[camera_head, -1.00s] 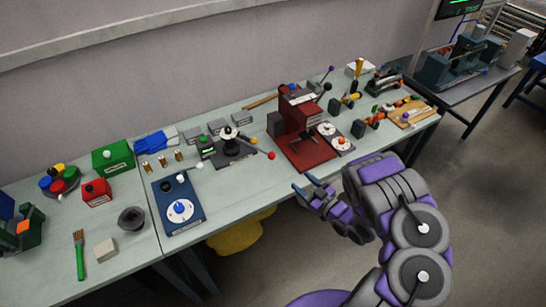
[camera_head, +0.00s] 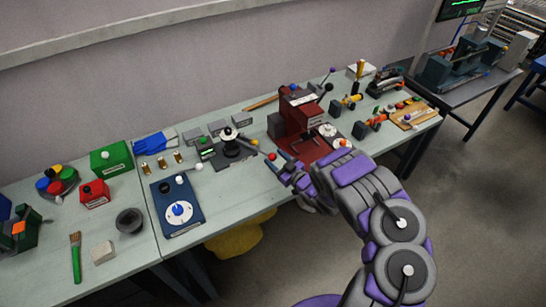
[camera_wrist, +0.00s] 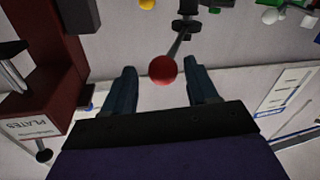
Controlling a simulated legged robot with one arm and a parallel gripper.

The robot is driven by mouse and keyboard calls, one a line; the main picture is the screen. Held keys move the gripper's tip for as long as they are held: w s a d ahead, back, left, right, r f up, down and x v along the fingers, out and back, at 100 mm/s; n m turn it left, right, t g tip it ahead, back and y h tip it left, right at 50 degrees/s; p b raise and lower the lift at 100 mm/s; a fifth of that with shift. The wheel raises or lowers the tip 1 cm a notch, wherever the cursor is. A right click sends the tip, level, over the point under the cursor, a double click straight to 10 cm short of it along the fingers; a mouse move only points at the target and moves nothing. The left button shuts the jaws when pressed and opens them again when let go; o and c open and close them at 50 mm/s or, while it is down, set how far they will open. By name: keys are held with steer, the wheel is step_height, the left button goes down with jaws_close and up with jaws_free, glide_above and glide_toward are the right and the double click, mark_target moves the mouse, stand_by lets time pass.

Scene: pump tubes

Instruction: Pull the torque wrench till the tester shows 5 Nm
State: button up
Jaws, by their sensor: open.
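The tester (camera_head: 232,147) is a dark unit on the bench with a small green display (camera_head: 207,153), too small to read. The torque wrench handle (camera_head: 252,150) reaches from it toward the bench front and ends in a red ball (camera_head: 271,156). My gripper (camera_head: 281,162) is at the front edge, right beside the ball. In the wrist view the red ball (camera_wrist: 163,70) lies between the tips of my open fingers (camera_wrist: 163,88), seemingly clear of both. The shaft (camera_wrist: 180,42) runs from the ball away to the dark tester parts. I cannot tell the exact depth.
A dark red press (camera_head: 300,120) stands right of the tester, close to my gripper; it fills the left of the wrist view (camera_wrist: 45,75). A blue plate with a white dial (camera_head: 180,210) lies to the left. Grey boxes (camera_head: 215,128) stand behind.

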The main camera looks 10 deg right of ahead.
steer(key=shift+a+x, duration=0.25)
steer(key=shift+x, duration=0.95)
steer(key=shift+s+d, duration=0.15)
steer(key=shift+c, duration=0.2)
steer(key=c, duration=0.3)
jaws_close()
